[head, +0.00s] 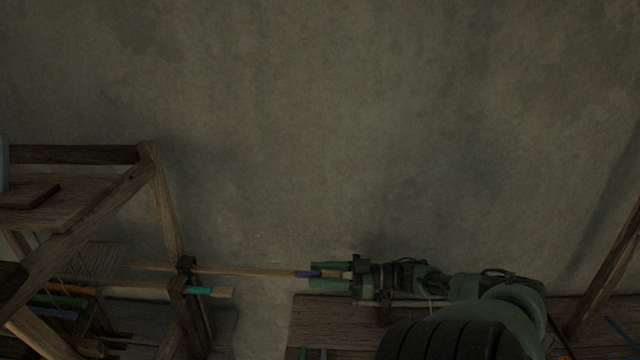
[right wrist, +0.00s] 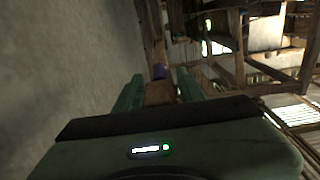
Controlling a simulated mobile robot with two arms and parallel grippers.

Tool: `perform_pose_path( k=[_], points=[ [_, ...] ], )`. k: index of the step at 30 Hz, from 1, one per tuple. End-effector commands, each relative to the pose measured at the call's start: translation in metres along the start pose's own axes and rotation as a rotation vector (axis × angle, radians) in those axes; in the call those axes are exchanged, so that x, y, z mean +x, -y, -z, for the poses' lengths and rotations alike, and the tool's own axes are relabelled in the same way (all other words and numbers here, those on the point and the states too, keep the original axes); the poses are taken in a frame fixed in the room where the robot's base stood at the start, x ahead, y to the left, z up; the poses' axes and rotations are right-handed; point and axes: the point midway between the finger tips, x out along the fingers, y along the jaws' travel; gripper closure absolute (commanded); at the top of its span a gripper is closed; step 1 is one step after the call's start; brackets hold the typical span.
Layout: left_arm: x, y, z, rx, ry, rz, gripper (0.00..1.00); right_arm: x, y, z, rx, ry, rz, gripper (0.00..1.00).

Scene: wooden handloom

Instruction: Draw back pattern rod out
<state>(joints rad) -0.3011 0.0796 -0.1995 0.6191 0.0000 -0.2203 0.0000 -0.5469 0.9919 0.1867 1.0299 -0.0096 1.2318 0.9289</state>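The back pattern rod (head: 245,271) is a long thin wooden rod with a purple band near its right end. It runs level from the loom's side post far out to the right. My right gripper (head: 328,275) is at that end, its green fingers on either side of the rod just past the purple band. In the right wrist view the rod end (right wrist: 160,93) lies between the two fingers, which look closed against it. A second rod (head: 222,292) with a teal band sticks out a short way below. My left gripper is not in view.
The wooden loom frame (head: 166,205) stands at the left, with threads and coloured rods (head: 62,301) inside it. A plank bench (head: 305,315) lies below my right arm. A slanted wooden post (head: 605,270) stands at the far right. A bare wall (head: 330,120) is behind.

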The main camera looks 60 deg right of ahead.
Motion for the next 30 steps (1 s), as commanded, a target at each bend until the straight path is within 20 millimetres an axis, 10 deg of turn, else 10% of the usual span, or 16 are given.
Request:
perform_pose_path(
  k=[18, 30],
  points=[
    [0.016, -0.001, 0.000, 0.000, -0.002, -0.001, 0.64, -0.074, 0.000, -0.002, 0.000, 0.000, -0.002, 0.61],
    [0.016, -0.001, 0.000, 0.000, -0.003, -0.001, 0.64, -0.081, 0.000, 0.000, 0.000, -0.002, -0.001, 0.61]
  ],
)
